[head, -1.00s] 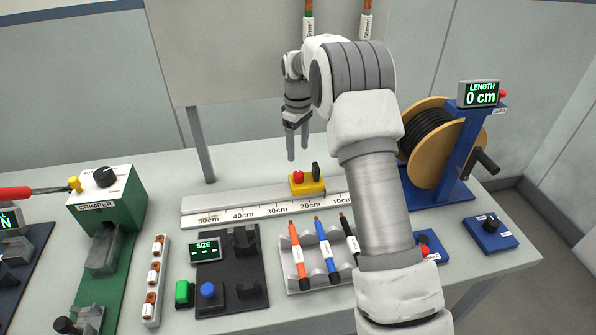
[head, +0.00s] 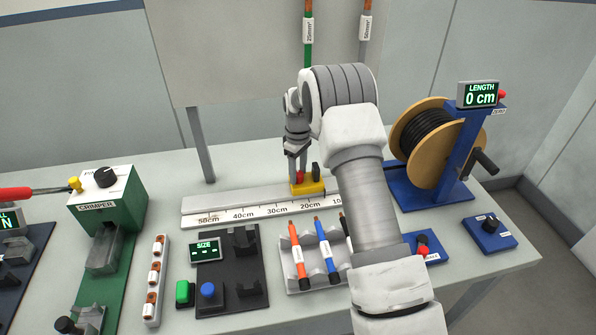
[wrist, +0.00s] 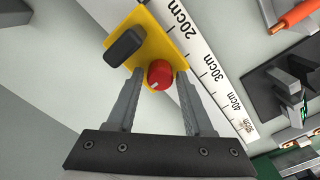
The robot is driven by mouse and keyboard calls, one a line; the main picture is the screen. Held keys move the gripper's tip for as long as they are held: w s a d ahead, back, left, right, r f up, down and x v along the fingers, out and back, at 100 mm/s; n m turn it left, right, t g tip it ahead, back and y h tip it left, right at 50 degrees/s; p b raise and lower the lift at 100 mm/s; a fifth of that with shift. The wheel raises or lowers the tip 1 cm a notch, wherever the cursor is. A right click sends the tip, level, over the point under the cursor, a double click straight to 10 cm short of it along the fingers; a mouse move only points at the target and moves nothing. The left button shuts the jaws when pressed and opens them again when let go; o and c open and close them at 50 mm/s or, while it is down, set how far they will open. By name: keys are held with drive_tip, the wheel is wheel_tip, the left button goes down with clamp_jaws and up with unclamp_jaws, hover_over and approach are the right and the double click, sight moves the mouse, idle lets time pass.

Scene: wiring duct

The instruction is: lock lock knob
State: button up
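The lock knob is a red round knob (wrist: 160,74) with a pale mark on its face. It sits on a yellow block (wrist: 176,32) beside a black upright handle (wrist: 124,46). In the head view the yellow block (head: 313,188) is on the ruler rail, near the 20cm mark. My gripper (head: 297,178) points down at the knob. In the wrist view my gripper (wrist: 158,76) has one finger on each side of the red knob, with a small gap seeming to show at each side. The fingers are apart, and contact with the knob is not visible.
The ruler (head: 240,212) runs left from the block. A tray (head: 300,270) with colored cables stands in front of it. A cable reel (head: 428,145) on a blue stand is at the right, and a green crimper (head: 120,205) at the left.

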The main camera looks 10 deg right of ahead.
clamp_jaws()
drive_tip(key=m+b, duration=0.1)
drive_tip(key=m, duration=0.3)
drive_tip(key=m+b, duration=0.1)
drive_tip(key=m, duration=0.9)
drive_tip(key=shift+r+m, duration=0.1)
drive_tip(key=shift+m, duration=1.9)
drive_tip(key=shift+d, duration=0.1)
